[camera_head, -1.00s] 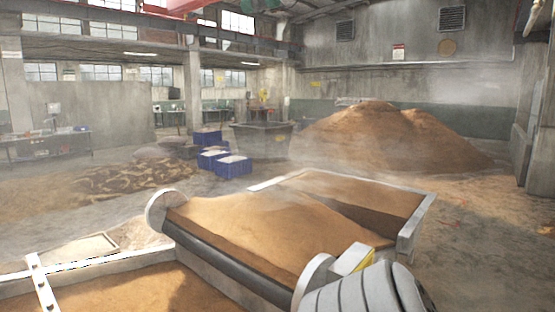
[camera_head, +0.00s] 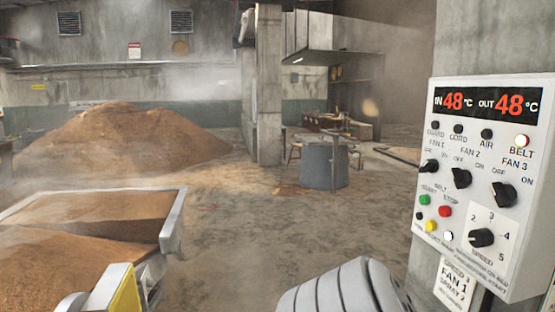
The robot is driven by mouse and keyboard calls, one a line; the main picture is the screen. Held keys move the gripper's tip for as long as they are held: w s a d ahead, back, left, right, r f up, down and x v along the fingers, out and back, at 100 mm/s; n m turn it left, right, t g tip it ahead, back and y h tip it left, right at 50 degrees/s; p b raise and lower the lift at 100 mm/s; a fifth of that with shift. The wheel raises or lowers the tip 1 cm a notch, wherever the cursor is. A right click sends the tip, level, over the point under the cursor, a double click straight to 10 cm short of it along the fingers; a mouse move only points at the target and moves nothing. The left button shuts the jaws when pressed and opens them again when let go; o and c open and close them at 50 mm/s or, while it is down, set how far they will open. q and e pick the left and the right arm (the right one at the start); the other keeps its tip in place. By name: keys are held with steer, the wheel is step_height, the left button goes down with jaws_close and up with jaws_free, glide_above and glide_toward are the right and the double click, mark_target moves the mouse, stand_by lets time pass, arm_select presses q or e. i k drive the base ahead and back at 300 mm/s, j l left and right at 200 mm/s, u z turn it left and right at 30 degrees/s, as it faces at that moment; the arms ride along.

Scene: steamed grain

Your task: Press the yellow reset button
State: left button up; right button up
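The yellow button (camera_head: 431,226) is a small round button at the lower left of a white control panel (camera_head: 465,255) on the right. A black button (camera_head: 419,215) is to its left and a white one (camera_head: 448,236) to its right. A green button (camera_head: 424,200) and a red button (camera_head: 445,211) are just above. The display reads IN 48 and OUT 48. The BELT lamp (camera_head: 521,141) looks bright with a red rim; the other lamps look dark. Neither gripper is in view, and nothing touches the panel.
The panel hangs on a concrete pillar (camera_head: 475,45), with a paper label (camera_head: 455,283) below. A grain-filled trough (camera_head: 172,228) is at the left. A grain heap (camera_head: 120,140) and a grey drum (camera_head: 325,168) stand behind. The floor between is open.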

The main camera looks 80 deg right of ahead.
mark_target(431, 225)
steer(key=z, duration=3.75)
